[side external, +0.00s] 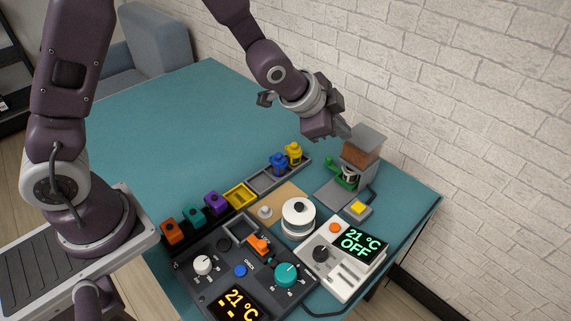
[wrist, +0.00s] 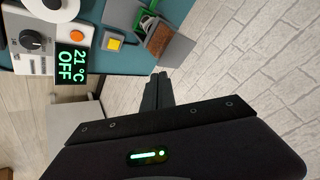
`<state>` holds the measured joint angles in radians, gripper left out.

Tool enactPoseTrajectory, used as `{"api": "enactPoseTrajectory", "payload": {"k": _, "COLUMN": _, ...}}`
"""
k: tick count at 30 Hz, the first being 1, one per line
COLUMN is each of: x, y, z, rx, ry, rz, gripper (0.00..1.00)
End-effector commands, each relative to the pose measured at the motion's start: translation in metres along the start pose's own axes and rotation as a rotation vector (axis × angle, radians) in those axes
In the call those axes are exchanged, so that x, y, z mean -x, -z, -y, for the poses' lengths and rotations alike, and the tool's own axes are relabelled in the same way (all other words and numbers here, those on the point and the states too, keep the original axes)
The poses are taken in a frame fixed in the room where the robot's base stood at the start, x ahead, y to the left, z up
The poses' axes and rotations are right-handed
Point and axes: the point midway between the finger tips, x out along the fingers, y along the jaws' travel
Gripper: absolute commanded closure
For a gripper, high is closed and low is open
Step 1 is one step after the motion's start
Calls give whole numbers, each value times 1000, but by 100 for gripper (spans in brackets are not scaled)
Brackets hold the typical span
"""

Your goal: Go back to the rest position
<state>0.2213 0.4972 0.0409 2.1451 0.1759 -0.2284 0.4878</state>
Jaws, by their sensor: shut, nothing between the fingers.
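My gripper (side external: 343,132) is at the back right of the teal table, in the air close to the small machine with a brown hopper (side external: 361,153). In the wrist view my gripper (wrist: 158,76) points at the gap between the table edge and the brick wall. Its two dark fingers are together with nothing between them. The hopper machine also shows in the wrist view (wrist: 160,38), just beyond the fingertips. In the side view I cannot tell whether the fingers touch the machine.
The teal table (side external: 150,120) is clear at the back left. A white panel (side external: 340,265) reads 21 °C OFF. A dark control panel (side external: 225,270), a round white device (side external: 298,215), a yellow button (side external: 358,208) and a row of coloured items stand in front. The brick wall (side external: 480,110) is close on the right.

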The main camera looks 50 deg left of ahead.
Motion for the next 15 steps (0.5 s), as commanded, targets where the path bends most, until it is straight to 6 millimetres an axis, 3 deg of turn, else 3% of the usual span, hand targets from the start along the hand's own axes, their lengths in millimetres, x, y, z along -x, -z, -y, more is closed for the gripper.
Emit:
{"api": "enactPoseTrajectory", "payload": {"k": 1, "x": 42, "y": 0, "z": 17, "rx": 82, "ry": 23, "rz": 21, "gripper": 100}}
{"api": "enactPoseTrajectory", "payload": {"k": 4, "x": 124, "y": -20, "z": 26, "rx": 267, "ry": 43, "rz": 90, "gripper": 100}}
{"api": "enactPoseTrajectory", "payload": {"k": 6, "x": 178, "y": -40, "z": 20, "rx": 398, "ry": 52, "rz": 132, "gripper": 100}}
{"api": "enactPoseTrajectory", "payload": {"k": 9, "x": 243, "y": -74, "z": -4, "rx": 569, "ry": 58, "rz": 183, "gripper": 100}}
{"api": "enactPoseTrajectory", "payload": {"k": 12, "x": 286, "y": -103, "z": -35, "rx": 703, "ry": 57, "rz": 224, "gripper": 100}}
{"api": "enactPoseTrajectory", "payload": {"k": 15, "x": 308, "y": -123, "z": -59, "rx": 785, "ry": 54, "rz": 251, "gripper": 100}}
